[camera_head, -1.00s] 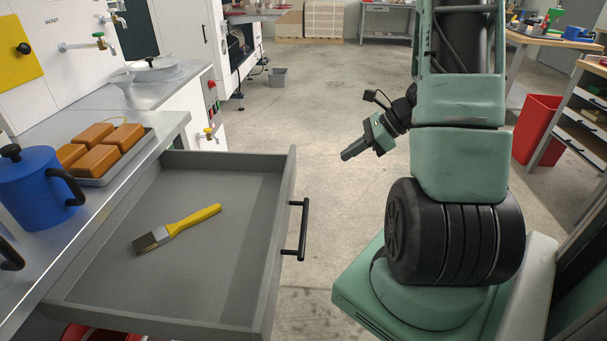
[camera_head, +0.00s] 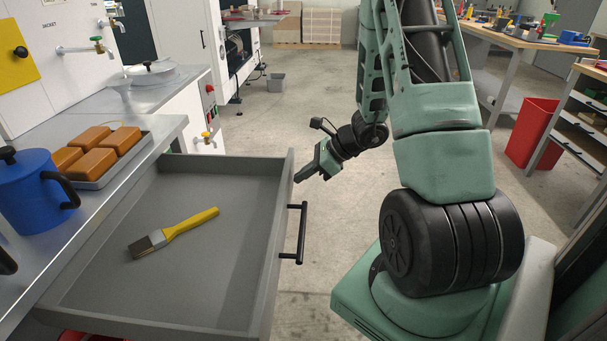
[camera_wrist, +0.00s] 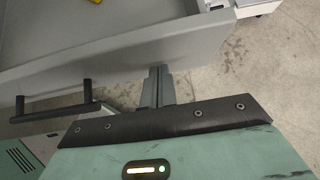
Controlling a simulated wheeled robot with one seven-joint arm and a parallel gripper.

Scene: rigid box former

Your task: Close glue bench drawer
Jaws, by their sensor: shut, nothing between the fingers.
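The grey drawer (camera_head: 215,275) stands pulled out from the glue bench at the left, with its inside in full view. A black bar handle (camera_head: 301,234) is on its front, and this handle (camera_wrist: 52,112) also shows at the left of the wrist view. My gripper (camera_head: 299,178) is shut and empty, outside the drawer near the far end of its front panel, beyond the handle. In the wrist view the closed fingers (camera_wrist: 160,72) point at the drawer's front panel (camera_wrist: 120,58) and look very near it; I cannot tell whether they touch.
A yellow-handled brush (camera_head: 174,232) lies in the drawer. A blue pot (camera_head: 35,192) and a tray of orange-brown blocks (camera_head: 100,150) stand on the bench top (camera_head: 110,205). A red bin (camera_head: 531,133) is at the right.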

